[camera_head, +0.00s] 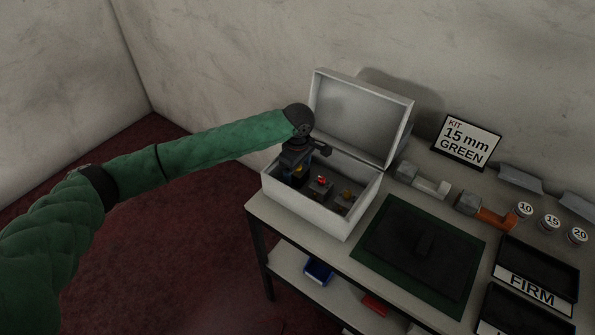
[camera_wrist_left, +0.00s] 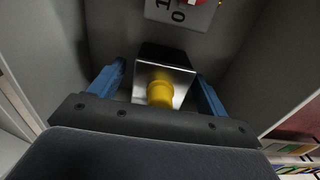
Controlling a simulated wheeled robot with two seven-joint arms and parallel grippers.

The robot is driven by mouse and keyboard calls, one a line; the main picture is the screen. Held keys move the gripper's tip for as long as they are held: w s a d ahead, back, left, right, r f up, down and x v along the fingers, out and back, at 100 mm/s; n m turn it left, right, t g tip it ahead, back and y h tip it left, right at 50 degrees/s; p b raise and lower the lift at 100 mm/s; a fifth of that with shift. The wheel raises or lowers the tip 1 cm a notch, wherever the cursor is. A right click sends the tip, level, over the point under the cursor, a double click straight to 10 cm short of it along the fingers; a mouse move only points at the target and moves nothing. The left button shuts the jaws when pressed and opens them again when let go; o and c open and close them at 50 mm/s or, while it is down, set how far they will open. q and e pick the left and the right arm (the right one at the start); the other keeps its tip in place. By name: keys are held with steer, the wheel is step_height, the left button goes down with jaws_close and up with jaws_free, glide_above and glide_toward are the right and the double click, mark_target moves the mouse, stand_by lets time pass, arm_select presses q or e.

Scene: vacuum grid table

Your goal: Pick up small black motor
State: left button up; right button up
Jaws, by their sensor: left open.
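My left gripper (camera_head: 296,168) reaches down into the open white box (camera_head: 308,213). In the left wrist view my left gripper (camera_wrist_left: 160,80) is open, with its blue fingers either side of a small block (camera_wrist_left: 166,56). The block has a black side, a shiny silver face and a yellow round knob. It may be the small black motor, but I cannot tell for sure. Whether the fingers touch it is unclear. A part with a red top (camera_head: 321,182) and one with a dark yellow top (camera_head: 346,195) sit beside the gripper in the box. My right gripper is out of view.
The box's raised lid (camera_head: 358,117) stands behind my gripper. A dark green-edged mat (camera_head: 385,265) lies right of the box. Farther right are a "KIT 15 mm GREEN" sign (camera_head: 466,141), numbered jars (camera_head: 549,224) and a FIRM tray (camera_head: 536,288). A blue bin (camera_head: 318,271) is on the shelf below.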

arm_select(q)
steer(key=shift+f, duration=0.25)
steer(key=shift+c, duration=0.3)
steer(key=c, duration=1.4)
jaws_close()
steer(key=shift+r, duration=0.1)
